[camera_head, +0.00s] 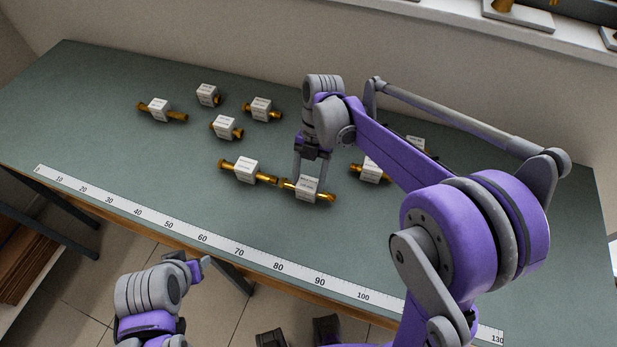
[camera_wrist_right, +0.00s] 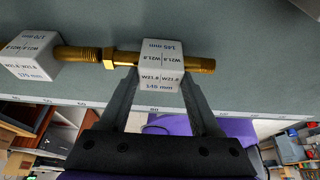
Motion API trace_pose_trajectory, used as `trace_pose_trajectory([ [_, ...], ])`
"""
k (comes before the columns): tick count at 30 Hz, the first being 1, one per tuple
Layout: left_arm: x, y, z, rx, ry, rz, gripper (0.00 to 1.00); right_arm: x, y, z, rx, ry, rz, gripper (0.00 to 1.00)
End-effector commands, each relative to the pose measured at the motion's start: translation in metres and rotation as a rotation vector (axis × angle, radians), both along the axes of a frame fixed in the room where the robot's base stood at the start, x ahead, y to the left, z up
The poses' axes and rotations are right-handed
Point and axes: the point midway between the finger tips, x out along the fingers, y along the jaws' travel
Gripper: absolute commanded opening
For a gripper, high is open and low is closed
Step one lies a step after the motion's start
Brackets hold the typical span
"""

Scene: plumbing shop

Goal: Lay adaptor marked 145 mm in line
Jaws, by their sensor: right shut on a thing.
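The adaptor marked 145 mm is a brass fitting with a white block (camera_head: 306,189) around its middle; its label also reads in the right wrist view (camera_wrist_right: 162,66). My right gripper (camera_head: 311,176) is shut on that block from above, one finger at each side. The adaptor lies level, at or close to the bench top. Another brass adaptor with a white block (camera_head: 246,169), seemingly marked 170 mm, lies to its left. The two run end to end, and their facing ends meet or nearly meet. My left gripper (camera_head: 198,268) is low at the bench's front; its jaws are unclear.
A ruler strip (camera_head: 203,238) runs along the front edge of the green bench (camera_head: 90,125). Several labelled adaptors (camera_head: 160,109) lie farther back. Another (camera_head: 370,170) lies just right of my right gripper, partly behind my arm. The front middle of the bench is clear.

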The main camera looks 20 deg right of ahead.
Motion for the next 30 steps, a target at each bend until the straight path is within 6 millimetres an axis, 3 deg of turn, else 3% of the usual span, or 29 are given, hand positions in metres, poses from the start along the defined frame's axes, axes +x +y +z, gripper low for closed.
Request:
trace_pose_trajectory([
  [4, -0.001, 0.000, -0.003, 0.000, 0.002, 0.000, 0.50, 0.000, 0.000, -0.003, 0.001, 0.001, 0.000, 0.00],
  [5, -0.001, 0.000, -0.003, 0.000, 0.001, 0.000, 0.50, 0.000, 0.000, -0.003, 0.000, 0.000, 0.000, 0.68],
  [9, -0.001, 0.000, -0.002, 0.000, 0.001, 0.000, 0.50, 0.000, 0.000, -0.002, 0.000, 0.000, 0.000, 0.93],
  [21, 0.000, 0.000, 0.001, 0.000, -0.001, 0.000, 0.50, 0.001, -0.001, 0.005, 0.000, 0.000, 0.000, 0.94],
  [30, 0.002, 0.000, 0.006, 0.000, -0.004, 0.000, 0.50, 0.020, -0.014, 0.059, -0.001, -0.001, -0.001, 0.94],
])
